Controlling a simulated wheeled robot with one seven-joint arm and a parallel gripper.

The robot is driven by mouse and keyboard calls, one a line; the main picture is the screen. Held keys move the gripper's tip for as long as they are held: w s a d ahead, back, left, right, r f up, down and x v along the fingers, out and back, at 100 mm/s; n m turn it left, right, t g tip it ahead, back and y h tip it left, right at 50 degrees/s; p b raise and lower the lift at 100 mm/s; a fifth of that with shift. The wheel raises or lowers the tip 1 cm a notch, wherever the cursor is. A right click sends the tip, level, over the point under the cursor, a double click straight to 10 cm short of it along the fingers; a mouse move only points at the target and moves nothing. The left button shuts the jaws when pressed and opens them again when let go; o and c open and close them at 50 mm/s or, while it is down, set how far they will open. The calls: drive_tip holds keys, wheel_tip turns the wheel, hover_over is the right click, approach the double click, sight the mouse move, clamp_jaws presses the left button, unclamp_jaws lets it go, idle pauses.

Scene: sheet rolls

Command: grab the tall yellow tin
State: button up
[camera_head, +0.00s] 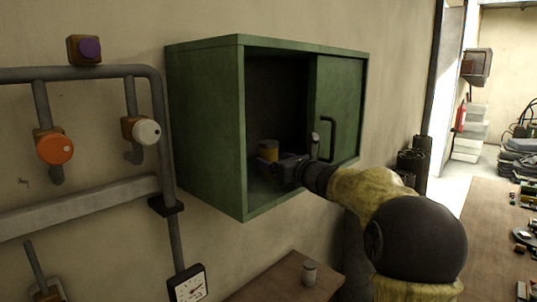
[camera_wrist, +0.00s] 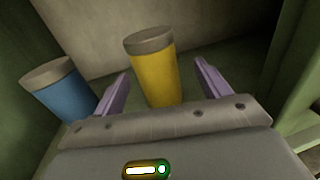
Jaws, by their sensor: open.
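The tall yellow tin (camera_wrist: 155,76) stands inside the green cabinet (camera_head: 205,120), with a grey-brown lid on top. In the wrist view it is between the two purple fingers of my gripper (camera_wrist: 160,85), which are open. I see no finger pressing on it. A blue tin (camera_wrist: 65,95) with a similar lid stands to the left of the left finger in the wrist view. The yellow tin's base is hidden behind my gripper body.
The cabinet's sliding door (camera_head: 341,105) with a dark handle covers its right part. Pipes with an orange knob (camera_head: 54,149) and a white knob (camera_head: 146,132) run along the wall at left. A small tin (camera_head: 310,273) stands on a wooden surface below the cabinet.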

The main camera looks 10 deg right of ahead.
sight(266, 154)
drive_tip(key=shift+a, duration=0.25)
drive_tip(key=shift+w+a+r+p, duration=0.1)
drive_tip(key=shift+w+r+p, duration=0.05)
drive_tip(key=shift+p, duration=0.25)
drive_tip(key=p+x, duration=0.3)
drive_tip(key=shift+w+r, duration=0.1)
drive_tip(key=shift+w, duration=0.2)
drive_tip(key=shift+w+a+f, duration=0.2)
drive_tip(key=shift+w+a, duration=0.05)
drive_tip(key=shift+w, duration=0.1)
drive_tip(key=shift+c, duration=0.4)
drive_tip(key=c, duration=1.2)
drive_tip(key=shift+s+d+r, duration=0.1)
drive_tip(key=shift+r, duration=0.1)
